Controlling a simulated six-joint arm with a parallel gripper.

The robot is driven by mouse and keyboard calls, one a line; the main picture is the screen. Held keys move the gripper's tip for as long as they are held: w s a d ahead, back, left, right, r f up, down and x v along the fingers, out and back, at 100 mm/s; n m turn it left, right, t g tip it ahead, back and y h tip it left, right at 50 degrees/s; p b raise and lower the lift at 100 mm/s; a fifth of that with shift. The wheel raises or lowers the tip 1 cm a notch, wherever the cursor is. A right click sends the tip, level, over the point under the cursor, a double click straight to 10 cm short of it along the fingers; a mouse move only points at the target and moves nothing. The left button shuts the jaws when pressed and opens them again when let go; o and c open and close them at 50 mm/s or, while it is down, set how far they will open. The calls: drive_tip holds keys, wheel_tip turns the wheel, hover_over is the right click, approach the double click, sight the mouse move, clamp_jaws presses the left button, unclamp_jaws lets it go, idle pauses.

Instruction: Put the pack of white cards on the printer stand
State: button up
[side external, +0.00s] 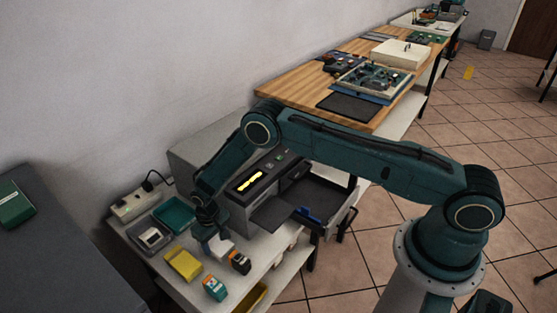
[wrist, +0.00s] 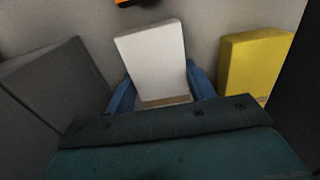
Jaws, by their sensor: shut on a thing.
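The pack of white cards (wrist: 155,60) is between the blue fingers of my gripper (wrist: 160,92), which are shut on its sides. In the side external view the white pack (side external: 222,247) shows just below my gripper (side external: 211,232). I cannot tell whether the pack touches the surface beneath. A white-topped low stand (side external: 203,291) carries a grey printer (side external: 236,206) with a yellow-lit display. My gripper is over the part of this stand in front of the printer.
A yellow block (side external: 184,264) lies close to the pack. A dark orange-marked box (side external: 240,262) and a teal-and-orange box (side external: 215,287) stand nearby. Behind are a teal tray (side external: 174,214), a grey tray (side external: 152,237) and a power strip (side external: 130,207) with a cable.

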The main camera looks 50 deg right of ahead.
sight(215, 242)
drive_tip(key=shift+f, duration=0.15)
drive_tip(key=o, duration=1)
drive_tip(key=shift+o, duration=0.2)
wheel_tip(215, 242, up, 12)
idle(0.4)
drive_tip(key=shift+r, duration=0.25)
